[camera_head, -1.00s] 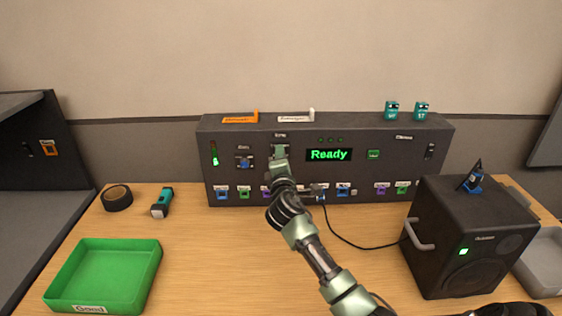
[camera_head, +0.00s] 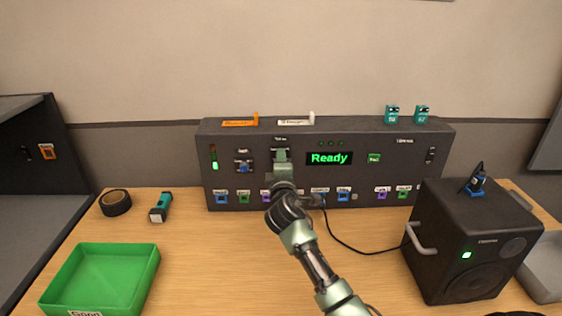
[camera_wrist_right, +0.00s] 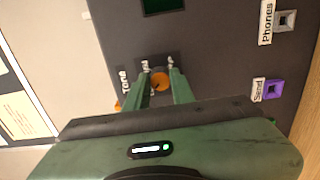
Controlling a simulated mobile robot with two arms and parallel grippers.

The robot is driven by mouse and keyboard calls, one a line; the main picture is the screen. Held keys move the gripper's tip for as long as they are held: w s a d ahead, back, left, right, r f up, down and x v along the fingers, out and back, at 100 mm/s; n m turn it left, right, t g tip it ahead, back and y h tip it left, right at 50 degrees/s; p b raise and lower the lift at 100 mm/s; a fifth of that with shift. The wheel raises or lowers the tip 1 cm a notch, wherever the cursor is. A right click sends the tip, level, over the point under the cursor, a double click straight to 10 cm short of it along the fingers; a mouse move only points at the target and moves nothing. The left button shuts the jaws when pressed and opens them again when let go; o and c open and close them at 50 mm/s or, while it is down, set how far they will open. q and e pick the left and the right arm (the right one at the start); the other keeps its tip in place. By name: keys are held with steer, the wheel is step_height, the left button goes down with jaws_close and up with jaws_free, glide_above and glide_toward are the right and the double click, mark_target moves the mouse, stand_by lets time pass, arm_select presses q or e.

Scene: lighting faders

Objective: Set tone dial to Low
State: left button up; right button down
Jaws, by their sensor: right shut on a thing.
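The dark console (camera_head: 400,180) stands at the back of the table with a green "Ready" display. My right gripper (camera_head: 281,158) is at the console's front, left of the display, and hides the dial there in the head view. In the right wrist view, an orange-capped dial (camera_wrist_right: 160,81) sits between the fingertips of my right gripper (camera_wrist_right: 160,87), which is shut on it. Small labels surround the dial; they are too small to read surely, so its setting cannot be told. My left gripper is not in view.
A black speaker (camera_head: 470,250) with a handle stands at the right, its cable running to the console. A green tray (camera_head: 100,275), a black tape roll (camera_head: 116,203) and a teal flashlight (camera_head: 160,207) lie at the left. Several coloured sockets line the console's lower front.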

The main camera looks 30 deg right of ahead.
steer(key=c, duration=1.2)
jaws_free()
steer(key=shift+f, duration=0.1)
steer(key=shift+s+d, duration=0.1)
steer(key=v, duration=0.8)
steer(key=shift+b, duration=0.4)
steer(key=shift+d, duration=0.1)
